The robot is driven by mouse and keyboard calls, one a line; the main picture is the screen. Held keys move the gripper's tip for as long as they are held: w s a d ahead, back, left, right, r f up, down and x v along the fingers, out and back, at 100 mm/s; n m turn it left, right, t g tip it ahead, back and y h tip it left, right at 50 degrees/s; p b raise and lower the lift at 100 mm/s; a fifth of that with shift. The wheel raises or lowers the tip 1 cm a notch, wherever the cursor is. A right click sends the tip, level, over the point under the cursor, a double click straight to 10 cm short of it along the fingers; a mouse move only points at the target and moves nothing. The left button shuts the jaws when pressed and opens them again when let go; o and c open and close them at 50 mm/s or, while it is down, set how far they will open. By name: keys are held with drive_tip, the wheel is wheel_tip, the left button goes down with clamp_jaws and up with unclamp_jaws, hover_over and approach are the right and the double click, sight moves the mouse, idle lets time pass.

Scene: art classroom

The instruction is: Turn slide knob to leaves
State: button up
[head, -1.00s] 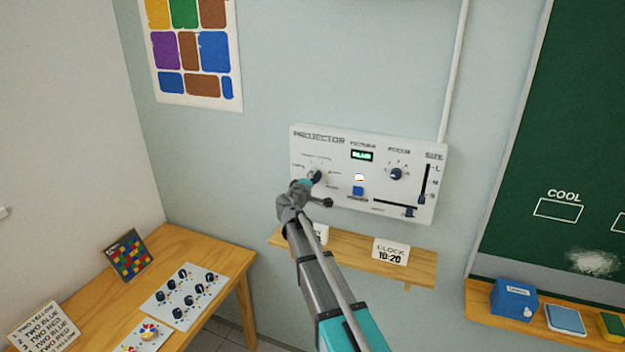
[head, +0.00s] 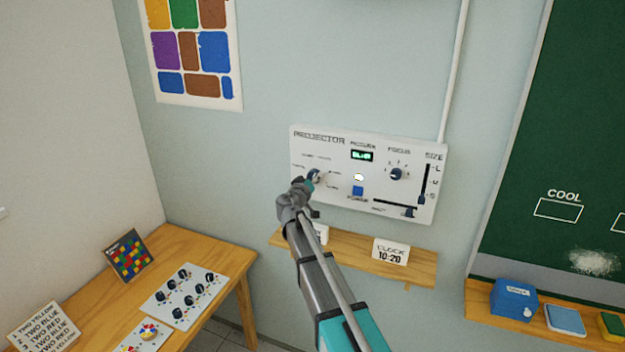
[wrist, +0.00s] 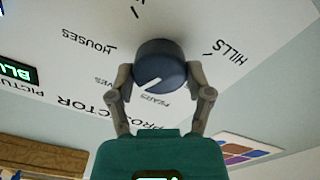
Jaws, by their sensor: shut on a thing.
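The white projector panel (head: 335,196) is on the wall, with the slide knob (head: 315,175) at its left, partly hidden by my gripper (head: 308,186). In the wrist view, the round dark blue slide knob (wrist: 160,58) sits between the two grey fingers of my gripper (wrist: 160,82), which is shut on it. The knob's white pointer line slants to the lower left, towards the side of the PEARS and "...VES" labels. The left finger partly covers the "...VES" label. HOUSES and HILLS labels show to either side. The green picture display (head: 362,156) seems to read BLUR.
A focus knob (head: 396,174), a blue button (head: 358,191) and size slider (head: 422,198) share the panel. A wooden shelf (head: 345,262) with a clock card (head: 391,251) is below. A table (head: 185,245) with a knob board stands at left.

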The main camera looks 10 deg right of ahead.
drive_tip(key=shift+m, duration=0.3)
drive_tip(key=o, duration=1.1)
drive_tip(key=shift+o, duration=0.2)
drive_tip(key=v, duration=1.2)
